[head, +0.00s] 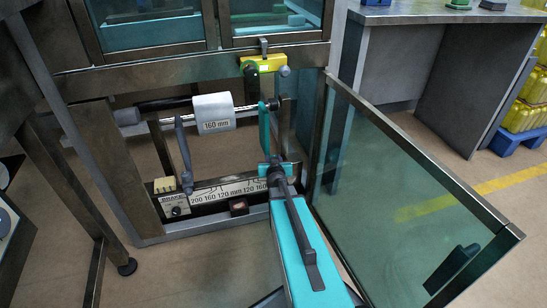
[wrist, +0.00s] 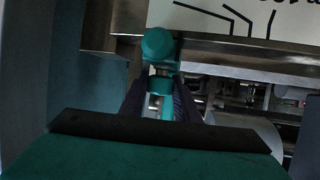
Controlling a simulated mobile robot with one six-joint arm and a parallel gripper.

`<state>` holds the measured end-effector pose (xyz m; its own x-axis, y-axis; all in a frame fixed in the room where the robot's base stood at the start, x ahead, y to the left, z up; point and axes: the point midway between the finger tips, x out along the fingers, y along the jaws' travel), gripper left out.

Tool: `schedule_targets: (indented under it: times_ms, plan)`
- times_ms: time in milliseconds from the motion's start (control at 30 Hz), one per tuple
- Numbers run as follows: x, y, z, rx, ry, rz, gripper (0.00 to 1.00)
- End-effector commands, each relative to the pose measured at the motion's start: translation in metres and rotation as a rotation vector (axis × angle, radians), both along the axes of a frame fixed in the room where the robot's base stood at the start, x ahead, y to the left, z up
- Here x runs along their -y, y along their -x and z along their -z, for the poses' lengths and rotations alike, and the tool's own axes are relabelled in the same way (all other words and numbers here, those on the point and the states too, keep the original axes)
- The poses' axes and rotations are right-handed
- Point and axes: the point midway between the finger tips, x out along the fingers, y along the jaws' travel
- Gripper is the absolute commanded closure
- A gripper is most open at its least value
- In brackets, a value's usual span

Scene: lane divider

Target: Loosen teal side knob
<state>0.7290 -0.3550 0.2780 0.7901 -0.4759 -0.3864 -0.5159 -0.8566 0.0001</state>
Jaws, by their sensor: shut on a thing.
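The teal side knob (wrist: 160,85) shows in the wrist view between the two dark fingers of my gripper (wrist: 160,104). A round teal cap (wrist: 159,44) stands just beyond it, in line with it. My gripper is shut on the knob, with one finger on each side. The fingers and my wrist hide part of the knob. In the head view my arm reaches to the open machine bay, and I cannot make out the fingertips or the knob clearly there.
A white roll marked 160 mm (head: 214,112) lies on a horizontal bar left of my arm. A yellow block (head: 263,64) sits above it on the frame. An open glass door (head: 400,185) stands close on the right. A size scale (head: 225,192) lies below.

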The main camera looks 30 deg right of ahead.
Motion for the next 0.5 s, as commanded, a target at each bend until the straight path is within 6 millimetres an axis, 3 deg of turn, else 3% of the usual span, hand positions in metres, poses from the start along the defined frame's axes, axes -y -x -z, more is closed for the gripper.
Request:
schedule_targets:
  times_ms: [500]
  plan:
    - [0.0008, -0.0022, -0.0016, -0.003, 0.000, -0.097, 0.94]
